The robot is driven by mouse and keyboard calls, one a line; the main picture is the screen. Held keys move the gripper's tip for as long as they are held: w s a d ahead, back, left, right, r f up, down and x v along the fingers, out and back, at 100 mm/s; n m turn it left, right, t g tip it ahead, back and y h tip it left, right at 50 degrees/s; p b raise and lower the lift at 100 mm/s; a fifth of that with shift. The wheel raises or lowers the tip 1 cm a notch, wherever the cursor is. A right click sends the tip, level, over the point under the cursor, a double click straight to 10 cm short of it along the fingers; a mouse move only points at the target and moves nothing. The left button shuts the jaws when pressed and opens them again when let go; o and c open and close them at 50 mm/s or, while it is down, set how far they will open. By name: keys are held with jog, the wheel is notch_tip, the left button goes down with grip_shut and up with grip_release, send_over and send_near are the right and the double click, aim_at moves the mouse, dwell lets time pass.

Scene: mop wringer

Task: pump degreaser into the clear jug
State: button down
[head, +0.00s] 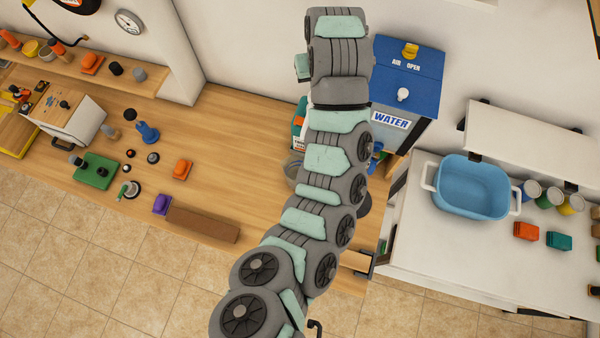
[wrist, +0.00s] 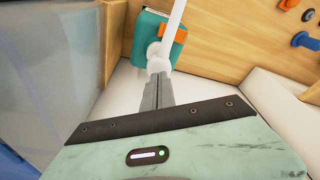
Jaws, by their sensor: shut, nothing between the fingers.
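In the wrist view, my gripper (wrist: 158,78) is shut and empty. Its fingertips are at the white pump head (wrist: 156,54) of the degreaser bottle, overlapping it in the picture; I cannot tell whether they touch. The bottle (wrist: 146,34) is teal with an orange patch, and a white spout (wrist: 173,22) runs from the pump toward the top of the view. In the head view, the bottle (head: 298,128) shows only as a sliver left of my arm. The clear jug (head: 292,171) is just in front of it, mostly hidden behind my arm. Its contents cannot be seen.
A blue-topped water dispenser (head: 408,75) stands right of my arm; its bluish tank fills the wrist view's left side. A blue tub (head: 472,187) sits on the white counter. A brown block (head: 203,224) and small knobs lie left on the wooden counter (head: 235,130), with bare wood between.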

jog(key=shift+f+b, duration=0.75)
jog(key=shift+f, duration=0.95)
jog(key=shift+r, duration=0.1)
jog(key=shift+r+p, duration=1.2)
jog(key=shift+r, duration=0.55)
jog(key=shift+f, duration=0.2)
